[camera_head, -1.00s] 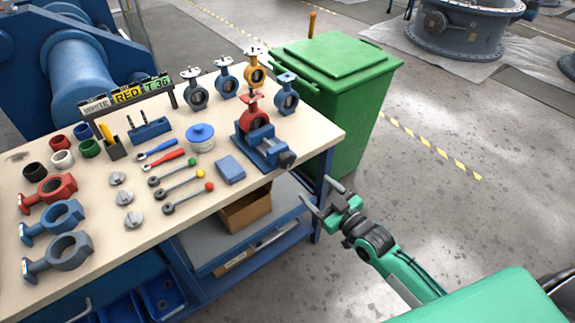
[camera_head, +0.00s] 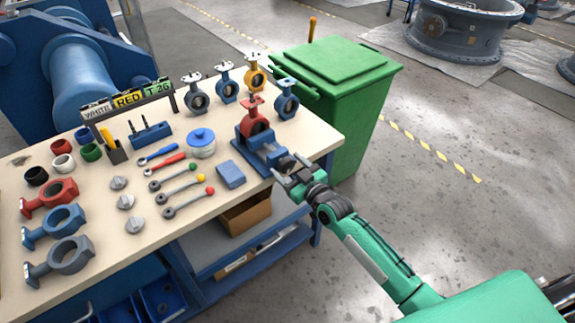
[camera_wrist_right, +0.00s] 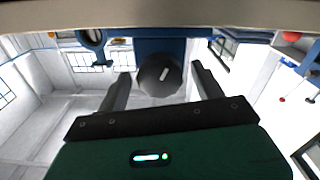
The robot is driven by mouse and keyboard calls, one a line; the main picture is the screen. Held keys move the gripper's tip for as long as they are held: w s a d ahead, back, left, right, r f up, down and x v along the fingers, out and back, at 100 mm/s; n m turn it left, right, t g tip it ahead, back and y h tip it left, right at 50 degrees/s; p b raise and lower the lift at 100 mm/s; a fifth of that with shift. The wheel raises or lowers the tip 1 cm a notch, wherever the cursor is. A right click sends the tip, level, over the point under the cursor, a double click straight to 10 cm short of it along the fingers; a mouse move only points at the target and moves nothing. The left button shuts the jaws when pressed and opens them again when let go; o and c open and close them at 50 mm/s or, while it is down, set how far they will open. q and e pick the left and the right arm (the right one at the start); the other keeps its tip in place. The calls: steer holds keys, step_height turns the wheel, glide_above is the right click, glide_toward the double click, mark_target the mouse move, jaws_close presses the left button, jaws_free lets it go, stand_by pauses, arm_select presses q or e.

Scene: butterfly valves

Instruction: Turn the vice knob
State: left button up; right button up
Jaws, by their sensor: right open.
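The blue vice (camera_head: 252,158) stands at the right end of the workbench, with a red butterfly valve (camera_head: 254,124) upright in it. Its dark round knob (camera_head: 285,164) faces my right arm, partly hidden by the gripper. My right gripper (camera_head: 287,172) is at the knob, just off the table edge. In the right wrist view the knob (camera_wrist_right: 158,76) shows a light mark and sits between the two open fingers of the gripper (camera_wrist_right: 160,72). Gaps show on both sides of the knob. My left gripper is not in view.
A green bin (camera_head: 345,85) stands behind the bench's right end. A blue block (camera_head: 230,175), a blue lidded pot (camera_head: 201,143), wrenches and several valve bodies lie on the workbench (camera_head: 130,255).

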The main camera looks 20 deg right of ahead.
steer(key=shift+w+a, duration=0.1)
steer(key=shift+w, duration=0.3)
steer(key=c, duration=1)
steer(key=shift+m, duration=0.3)
steer(key=o, duration=1)
